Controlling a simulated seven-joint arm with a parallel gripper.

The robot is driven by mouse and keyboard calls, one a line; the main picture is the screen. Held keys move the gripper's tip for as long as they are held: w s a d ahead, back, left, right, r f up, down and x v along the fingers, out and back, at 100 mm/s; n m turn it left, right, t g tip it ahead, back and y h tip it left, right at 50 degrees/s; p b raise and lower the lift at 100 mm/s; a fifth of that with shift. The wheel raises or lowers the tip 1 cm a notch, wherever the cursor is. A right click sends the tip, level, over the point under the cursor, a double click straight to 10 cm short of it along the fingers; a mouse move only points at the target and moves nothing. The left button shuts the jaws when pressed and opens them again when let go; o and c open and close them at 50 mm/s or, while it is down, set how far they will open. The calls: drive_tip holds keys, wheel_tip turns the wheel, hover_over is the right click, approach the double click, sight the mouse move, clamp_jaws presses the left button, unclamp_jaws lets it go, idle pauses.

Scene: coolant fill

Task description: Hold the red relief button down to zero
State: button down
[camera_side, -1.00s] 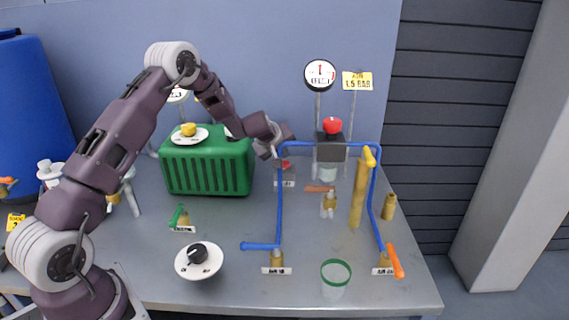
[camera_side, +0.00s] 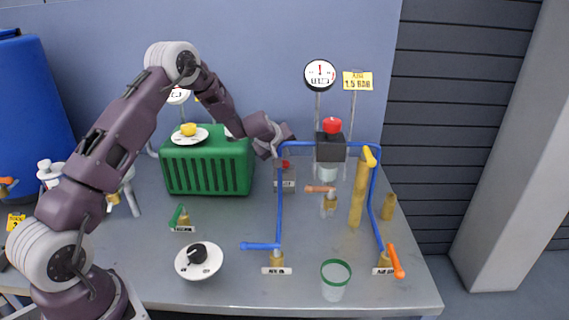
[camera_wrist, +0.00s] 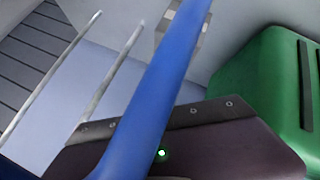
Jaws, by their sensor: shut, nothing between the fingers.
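A small red button (camera_side: 284,164) tops a low grey box (camera_side: 285,181) with a label, behind the blue pipe frame in the side view. My gripper (camera_side: 277,151) is shut and empty, just above and slightly left of this button. The fingertips are partly hidden behind the pipe, so I cannot tell whether they touch the button. A round gauge (camera_side: 320,75) stands on a post behind; its needle is too small to read. In the wrist view my dark gripper body (camera_wrist: 190,140) shows with a green light, but neither fingertips nor button are visible.
The blue pipe frame (camera_side: 330,144) stands close in front of my gripper and crosses the wrist view (camera_wrist: 165,80). A green ribbed tank (camera_side: 208,168) is left. A larger red knob (camera_side: 332,125) tops a black box at right. A yellow sign (camera_side: 357,81) reads 1.5 bar.

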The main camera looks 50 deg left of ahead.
drive_tip(key=shift+f, duration=0.1)
idle(0.6)
drive_tip(key=shift+f, duration=0.3)
drive_tip(key=shift+f, duration=0.55)
idle(1.6)
idle(1.6)
drive_tip(key=shift+r, duration=0.95)
drive_tip(key=shift+r, duration=0.1)
drive_tip(key=shift+r, duration=2.45)
